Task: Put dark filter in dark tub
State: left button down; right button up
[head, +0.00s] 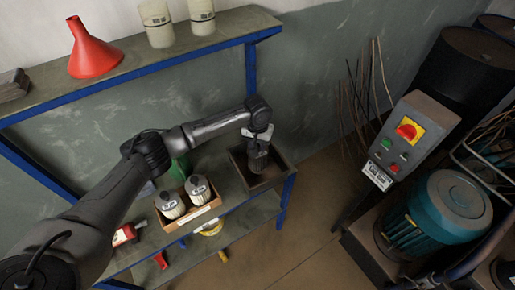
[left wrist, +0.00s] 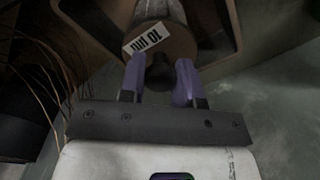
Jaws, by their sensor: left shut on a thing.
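My left gripper (head: 258,138) is shut on a dark filter (head: 257,160) and holds it hanging down at the dark tub (head: 289,166). The tub is an open square bin on the right end of the lower shelf. In the head view the filter overlaps the tub's opening; I cannot tell whether its lower end touches the floor of the tub. In the left wrist view the fingers (left wrist: 159,78) grip the narrow end of the filter (left wrist: 178,43), which has a white label, with the tub's walls (left wrist: 232,22) around it. My right gripper is not in view.
A cardboard box (head: 203,213) with two pale filters stands left of the tub. A green object (head: 180,168) is behind it. A red funnel (head: 92,52) and pale containers (head: 157,22) are on the upper shelf. A control box (head: 410,140) and teal motor (head: 440,215) stand at right.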

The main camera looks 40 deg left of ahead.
pick_arm(q)
jog(key=shift+f, duration=0.8)
jog(key=c, duration=1.3)
grip_release()
jog(key=shift+f, duration=0.15)
jog(key=o, duration=0.5)
